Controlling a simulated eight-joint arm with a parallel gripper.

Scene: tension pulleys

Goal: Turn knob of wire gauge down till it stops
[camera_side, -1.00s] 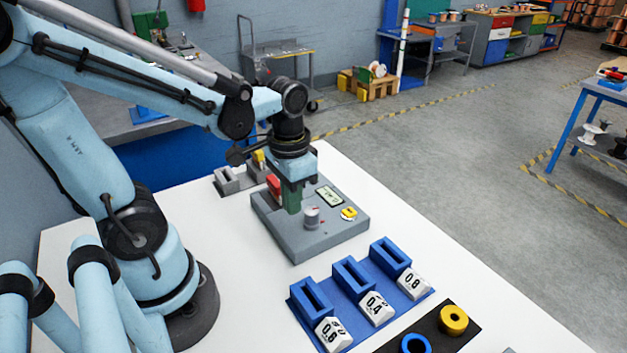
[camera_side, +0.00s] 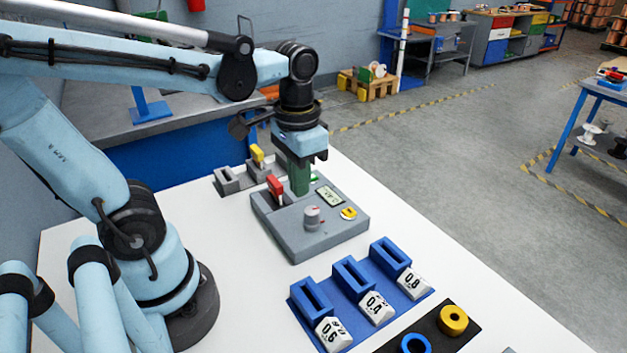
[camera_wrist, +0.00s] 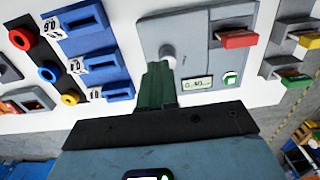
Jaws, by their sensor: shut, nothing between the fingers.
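The wire gauge (camera_side: 285,237) is a grey box on the white table. Its light grey knob (camera_side: 312,217) has a red mark on top, and it also shows in the wrist view (camera_wrist: 168,54). A small display (camera_side: 329,195) sits behind the knob; in the wrist view its digits look like 0.40, not sharply legible. A yellow round part (camera_side: 349,213) is on the right of the box. My gripper (camera_side: 300,192) has green fingers, shut and empty, pointing down above the gauge behind the knob. In the wrist view the fingertips (camera_wrist: 158,66) appear close beside the knob, apparently not holding it.
A red lever (camera_side: 275,187) rises from the gauge beside my fingers. A yellow-handled lever (camera_side: 257,154) stands behind. In front are blue slotted holders (camera_side: 352,277) with number tags, and a black strip (camera_side: 448,338) with yellow and blue rings. Free table lies left of the gauge.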

